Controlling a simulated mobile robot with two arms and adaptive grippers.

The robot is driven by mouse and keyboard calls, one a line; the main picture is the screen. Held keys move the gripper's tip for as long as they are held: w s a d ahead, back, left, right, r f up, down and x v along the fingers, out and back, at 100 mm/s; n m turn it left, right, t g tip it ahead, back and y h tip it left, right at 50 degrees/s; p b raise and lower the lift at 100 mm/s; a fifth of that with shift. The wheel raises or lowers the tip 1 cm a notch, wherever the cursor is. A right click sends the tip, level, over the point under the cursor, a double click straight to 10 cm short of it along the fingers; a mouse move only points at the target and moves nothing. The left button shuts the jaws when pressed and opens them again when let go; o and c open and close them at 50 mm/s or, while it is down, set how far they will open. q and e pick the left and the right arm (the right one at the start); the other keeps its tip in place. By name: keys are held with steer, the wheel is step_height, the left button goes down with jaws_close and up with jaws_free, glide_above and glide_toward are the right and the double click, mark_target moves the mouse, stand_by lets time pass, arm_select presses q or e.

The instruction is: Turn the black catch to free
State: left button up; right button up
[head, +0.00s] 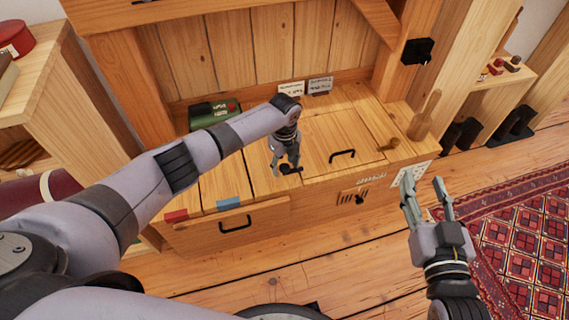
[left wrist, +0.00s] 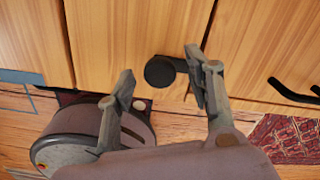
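The black catch (head: 291,170) sits near the front edge of the wooden bench top. In the left wrist view it shows as a round black knob (left wrist: 160,72) with a short arm reaching right, its end hidden behind a finger. My left gripper (head: 285,168) points down over it and is open. In the left wrist view the fingers (left wrist: 160,80) stand either side of the knob, the right one close to its arm; I cannot tell whether they touch. My right gripper (head: 425,190) is open and empty, in front of the bench's right end.
A lid with a black handle (head: 342,154) lies right of the catch. A drawer handle (head: 235,224) and a small black knob (head: 360,199) are on the front. Floor in front is clear.

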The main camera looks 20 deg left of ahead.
arm_select(q)
jaws_close()
steer(key=shift+r+n+p, duration=0.15)
steer(key=shift+n+p, duration=0.8)
steer(key=shift+n, duration=0.05)
steer(key=shift+n+p, duration=0.55)
steer(key=shift+n, duration=0.25)
steer(key=n+p, duration=0.2)
steer(key=n, duration=0.2)
steer(key=shift+n, duration=0.3)
steer(key=shift+n+p, duration=0.35)
steer(key=shift+n, duration=0.15)
steer(key=n+p, duration=0.1)
steer(key=n, duration=0.3)
steer(key=shift+n+p, duration=0.4)
steer(key=shift+n, duration=2)
arm_select(e)
steer(key=s+d+f+g+h, duration=0.1)
steer(key=s+d+f+g, duration=0.2)
steer(key=s+f+g, duration=0.3)
steer(key=s+d+f+g+h, duration=0.2)
steer(key=s+d+f+g, duration=0.1)
steer(key=s+f+g, duration=0.4)
steer(key=shift+s+d+f+m+h, duration=0.2)
steer(key=shift+s+f+m+h, duration=0.1)
steer(key=shift+s+f, duration=1.25)
steer(key=shift+w+f, duration=0.2)
steer(key=shift+w, duration=0.05)
